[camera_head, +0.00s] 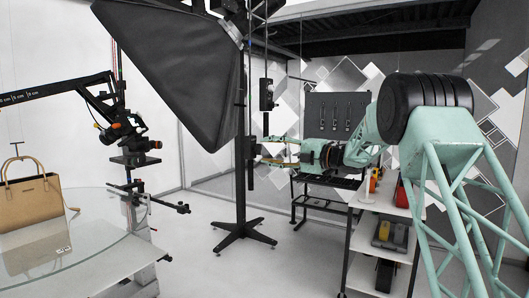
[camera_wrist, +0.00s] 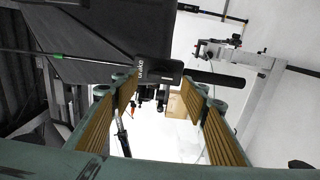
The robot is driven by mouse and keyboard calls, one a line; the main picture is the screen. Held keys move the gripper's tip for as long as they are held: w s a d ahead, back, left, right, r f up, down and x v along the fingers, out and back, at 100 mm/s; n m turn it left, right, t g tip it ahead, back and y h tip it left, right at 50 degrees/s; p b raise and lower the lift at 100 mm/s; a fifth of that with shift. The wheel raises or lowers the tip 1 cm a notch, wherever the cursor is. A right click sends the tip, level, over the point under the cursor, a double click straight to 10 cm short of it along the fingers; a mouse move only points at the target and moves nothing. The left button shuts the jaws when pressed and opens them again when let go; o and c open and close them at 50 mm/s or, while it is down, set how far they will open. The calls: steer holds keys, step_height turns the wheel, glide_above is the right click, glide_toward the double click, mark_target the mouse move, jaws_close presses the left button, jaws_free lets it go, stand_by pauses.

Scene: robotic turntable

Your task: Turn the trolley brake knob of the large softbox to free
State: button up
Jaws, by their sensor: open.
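The large softbox (camera_head: 180,65) hangs on a black upright column (camera_head: 240,190) with a star-shaped foot. A dark trolley block (camera_head: 248,147) sits on the column. In the wrist view, a black plate (camera_wrist: 158,72) with white lettering that seems to read "brake" lies just beyond my fingertips. Small dark parts beside the plate may include the brake knob; its shape and setting cannot be made out. My gripper (camera_head: 266,150) points left at the column at trolley height. In the wrist view my gripper (camera_wrist: 158,92) is open, its ribbed tan fingers on both sides, nothing held.
A glass turntable (camera_head: 70,250) with a tan handbag (camera_head: 40,200) stands at left. A camera on a jib arm (camera_head: 125,135) hangs beside it. A black box (camera_head: 266,95) sits above my gripper. A shelf cart (camera_head: 375,235) stands below my arm. Floor around the stand's foot is clear.

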steer(key=v, duration=0.9)
steer(key=shift+s+d, duration=0.2)
steer(key=shift+d, duration=0.05)
steer(key=shift+r, duration=0.1)
